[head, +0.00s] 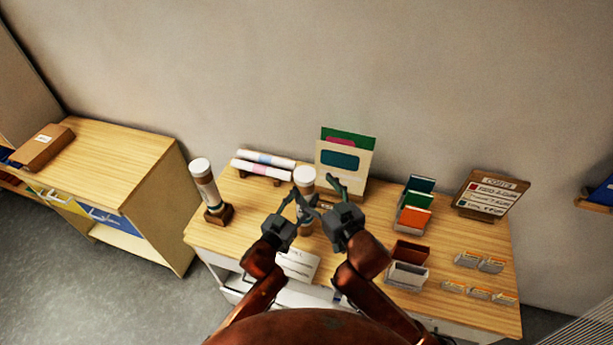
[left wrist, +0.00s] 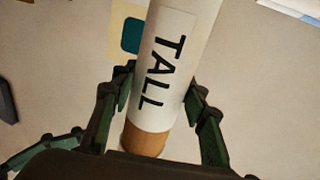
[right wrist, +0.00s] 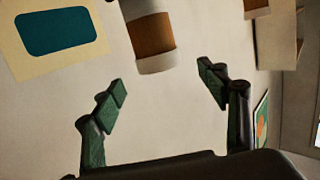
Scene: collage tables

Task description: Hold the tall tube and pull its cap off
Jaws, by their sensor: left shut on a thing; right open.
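The tall tube (head: 304,187) is white with a brown band below its white cap (head: 304,173). It stands upright over the table in the head view. My left gripper (head: 297,203) is shut on it; in the left wrist view the fingers flank the white body (left wrist: 178,55) marked TALL, with a brown band at the lower end. My right gripper (head: 329,194) is open and empty, just right of the tube. In the right wrist view the cap (right wrist: 157,62) lies beyond and above the open fingers (right wrist: 165,88), apart from them. The tube's lower part is hidden by my grippers.
A second white-capped tube (head: 205,187) stands in a brown block (head: 218,215) at the table's left. Rolled papers (head: 264,159), a card board (head: 345,165), card holders (head: 414,208), a sign (head: 491,194) and small trays (head: 408,273) surround the work area.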

